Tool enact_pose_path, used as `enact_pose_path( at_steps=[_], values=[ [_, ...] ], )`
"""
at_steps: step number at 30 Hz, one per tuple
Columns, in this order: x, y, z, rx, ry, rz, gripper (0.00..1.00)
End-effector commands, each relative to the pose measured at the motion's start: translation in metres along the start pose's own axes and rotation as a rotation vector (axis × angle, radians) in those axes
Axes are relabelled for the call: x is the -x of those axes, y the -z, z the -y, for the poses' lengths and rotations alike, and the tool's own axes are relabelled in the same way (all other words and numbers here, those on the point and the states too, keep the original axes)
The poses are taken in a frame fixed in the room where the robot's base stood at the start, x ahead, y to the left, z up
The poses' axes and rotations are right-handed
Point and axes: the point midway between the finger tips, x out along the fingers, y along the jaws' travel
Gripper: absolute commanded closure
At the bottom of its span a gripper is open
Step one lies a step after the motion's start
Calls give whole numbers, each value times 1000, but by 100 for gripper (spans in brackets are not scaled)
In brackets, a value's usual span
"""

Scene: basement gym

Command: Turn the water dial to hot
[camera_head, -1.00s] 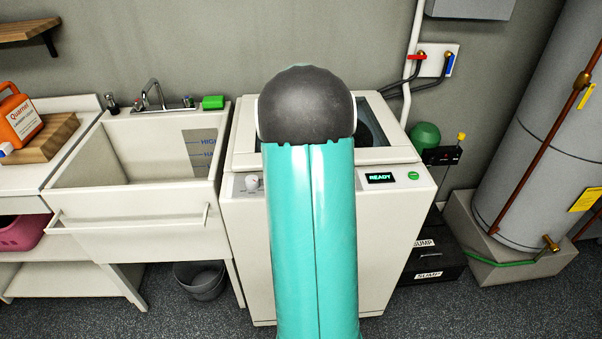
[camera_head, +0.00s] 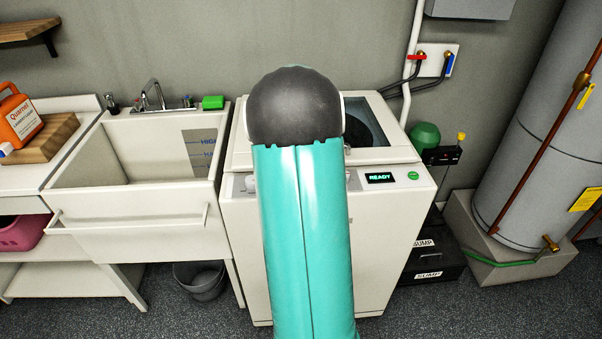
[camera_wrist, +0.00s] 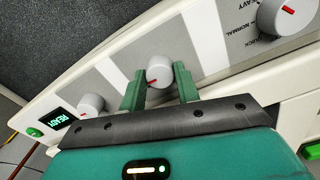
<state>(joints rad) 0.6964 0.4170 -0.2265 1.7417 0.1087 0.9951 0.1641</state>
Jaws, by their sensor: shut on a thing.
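The washing machine (camera_head: 395,235) stands in the middle of the head view, with my arm in front of much of its control panel. In the wrist view, three round grey dials with red marks sit along the panel. My gripper (camera_wrist: 159,85) has its two green fingers on either side of the middle dial (camera_wrist: 159,70) and is shut on it. Its red mark points to the lower left in the picture. The labels around this dial are hidden or unreadable. In the head view my arm hides the gripper and the middle dial.
The right dial (camera_wrist: 285,15) has NORMAL and HEAVY labels. The left dial (camera_wrist: 90,103) is beside the READY display (camera_wrist: 60,119) and the green button (camera_wrist: 34,132). A utility sink (camera_head: 135,185) stands left of the washer; a grey tank (camera_head: 535,130) stands at the right.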

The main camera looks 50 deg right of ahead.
Motion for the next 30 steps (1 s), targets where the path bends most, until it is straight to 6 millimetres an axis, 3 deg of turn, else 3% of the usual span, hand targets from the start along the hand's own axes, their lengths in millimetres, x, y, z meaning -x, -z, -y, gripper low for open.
enact_pose_path(
  at_steps=[1,2,4,5,17,30],
  values=[
    [1,0,0,-1,1,-2,91],
    [1,0,0,-1,1,-2,63],
    [1,0,0,-1,1,-2,49],
    [1,0,0,-1,1,-2,47],
    [9,1,0,1,1,-2,47],
    [98,1,0,1,1,-5,47]
  ],
)
